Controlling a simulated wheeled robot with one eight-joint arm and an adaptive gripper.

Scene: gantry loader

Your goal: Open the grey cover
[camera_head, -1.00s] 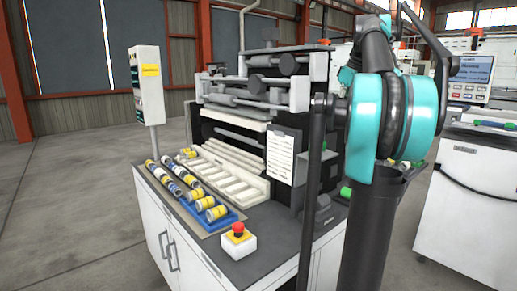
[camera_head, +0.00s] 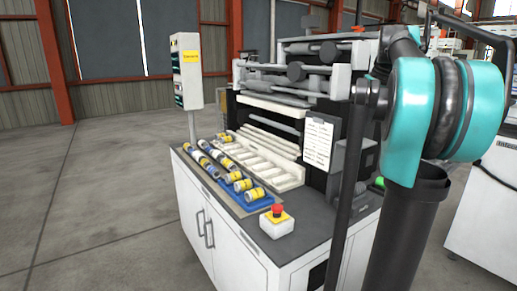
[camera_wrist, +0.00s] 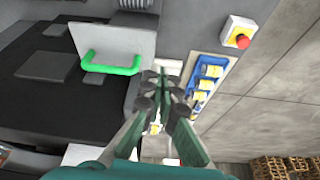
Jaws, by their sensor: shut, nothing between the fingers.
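A light grey cover (camera_wrist: 120,38) with a bright green bar handle (camera_wrist: 111,69) shows at the upper left of the wrist view, over a dark machine surface. It looks closed, though its hinge side is unclear. My gripper (camera_wrist: 163,78) is shut and empty, to the right of the handle in the picture and apart from it. In the head view my arm hides most of that side of the machine, and my gripper is out of sight. A small green part (camera_head: 379,181) shows there beside my arm.
A white cabinet (camera_head: 215,222) bears the machine, a blue tray (camera_wrist: 198,88) of yellow-labelled cylinders and a red emergency button (camera_head: 277,210). A control box (camera_head: 187,70) stands on a post. Open concrete floor (camera_head: 85,200) lies to the left. Pallets (camera_wrist: 280,167) lie at lower right.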

